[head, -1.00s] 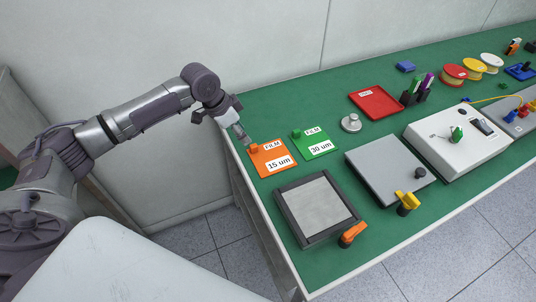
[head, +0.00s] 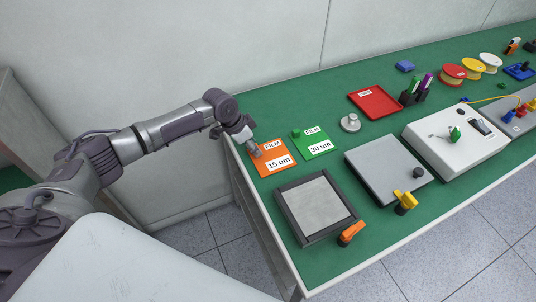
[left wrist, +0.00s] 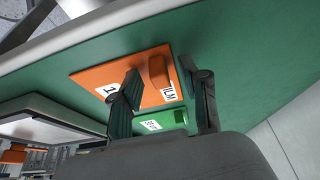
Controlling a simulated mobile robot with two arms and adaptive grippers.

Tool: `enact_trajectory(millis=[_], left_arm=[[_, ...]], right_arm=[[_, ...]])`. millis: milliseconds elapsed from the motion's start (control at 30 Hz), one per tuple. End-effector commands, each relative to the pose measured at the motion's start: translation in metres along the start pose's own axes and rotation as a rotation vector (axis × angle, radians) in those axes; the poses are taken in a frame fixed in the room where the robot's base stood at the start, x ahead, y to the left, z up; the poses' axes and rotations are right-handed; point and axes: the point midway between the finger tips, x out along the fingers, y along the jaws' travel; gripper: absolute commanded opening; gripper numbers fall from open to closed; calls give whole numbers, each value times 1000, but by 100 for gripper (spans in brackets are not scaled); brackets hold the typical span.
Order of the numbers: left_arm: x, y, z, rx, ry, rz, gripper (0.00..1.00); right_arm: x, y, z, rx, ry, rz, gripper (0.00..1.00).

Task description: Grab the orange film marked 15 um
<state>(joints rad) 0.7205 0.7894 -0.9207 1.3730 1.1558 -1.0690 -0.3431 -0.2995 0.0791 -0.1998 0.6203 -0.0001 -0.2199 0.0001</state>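The orange film (head: 264,168), labelled FILM and 15 um, lies flat on the green bench near its left end. It also shows in the left wrist view (left wrist: 105,72), with its raised orange knob (left wrist: 158,70) clear to see. My left gripper (head: 255,151) is over the film's upper left part and hides the knob in the head view. In the left wrist view my left gripper (left wrist: 162,73) is open, its fingers apart with the knob between them in the picture. I cannot tell whether they touch it. My right gripper is out of view.
A green film (head: 321,149) marked 30 um lies just right of the orange one. A dark-framed grey plate (head: 315,206) with an orange handle (head: 351,233) lies in front. A grey weight (head: 350,122) and a red tray (head: 375,102) stand farther back.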

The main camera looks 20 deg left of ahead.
Motion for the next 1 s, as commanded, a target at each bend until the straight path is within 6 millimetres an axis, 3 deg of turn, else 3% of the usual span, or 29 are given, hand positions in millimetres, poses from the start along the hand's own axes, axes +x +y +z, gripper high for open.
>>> enact_trajectory(millis=[33,233,667,933,1000], left_arm=[[0,0,0,0,0,0,34],[0,0,0,0,0,0,0],[-5,-1,-3,-1,2,-1,0],[-40,-1,-17,2,4,-3,0],[-43,16,-29,7,5,3,0]], right_arm=[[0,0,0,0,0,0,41],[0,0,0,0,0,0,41],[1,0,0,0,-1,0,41],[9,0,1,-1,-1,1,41],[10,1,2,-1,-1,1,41]])
